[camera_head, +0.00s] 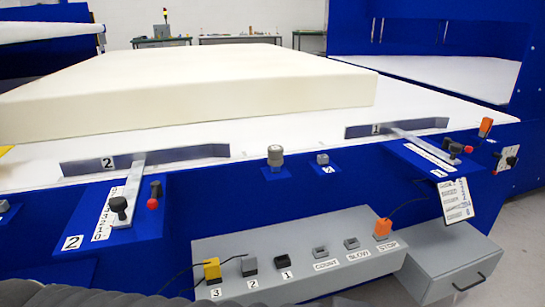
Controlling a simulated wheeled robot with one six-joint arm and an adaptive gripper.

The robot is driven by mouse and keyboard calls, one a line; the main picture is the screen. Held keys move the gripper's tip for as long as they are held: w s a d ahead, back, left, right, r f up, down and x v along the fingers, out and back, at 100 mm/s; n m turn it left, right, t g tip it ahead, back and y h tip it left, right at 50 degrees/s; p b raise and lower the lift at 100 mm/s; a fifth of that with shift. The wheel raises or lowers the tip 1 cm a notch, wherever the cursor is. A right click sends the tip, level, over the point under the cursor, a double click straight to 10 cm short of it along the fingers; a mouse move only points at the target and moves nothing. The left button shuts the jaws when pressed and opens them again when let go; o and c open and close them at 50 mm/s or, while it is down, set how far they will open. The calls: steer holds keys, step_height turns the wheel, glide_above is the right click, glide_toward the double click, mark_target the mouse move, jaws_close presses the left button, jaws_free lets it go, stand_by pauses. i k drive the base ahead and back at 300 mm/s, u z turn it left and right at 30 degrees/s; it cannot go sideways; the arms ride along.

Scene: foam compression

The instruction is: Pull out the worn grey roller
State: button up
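A short grey upright cylinder (275,157), which looks like the grey roller, sits on a small blue mount at the front edge of the white table. Its wear is too small to make out. A second, smaller blue mount (324,167) stands to its right with a low grey piece on top. My gripper is not in view.
A large cream foam block (190,107) lies on the white table (290,132) behind. Guide bars 2 (190,153) and 1 (420,124) flank the cylinder, with levers and knobs. Below are a grey button box (300,260) and a closed drawer (462,262).

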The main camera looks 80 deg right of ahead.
mark_target(275, 152)
steer(key=u, duration=1.25)
steer(key=i, duration=0.75)
steer(key=z, duration=4.6)
steer(key=i, duration=0.5)
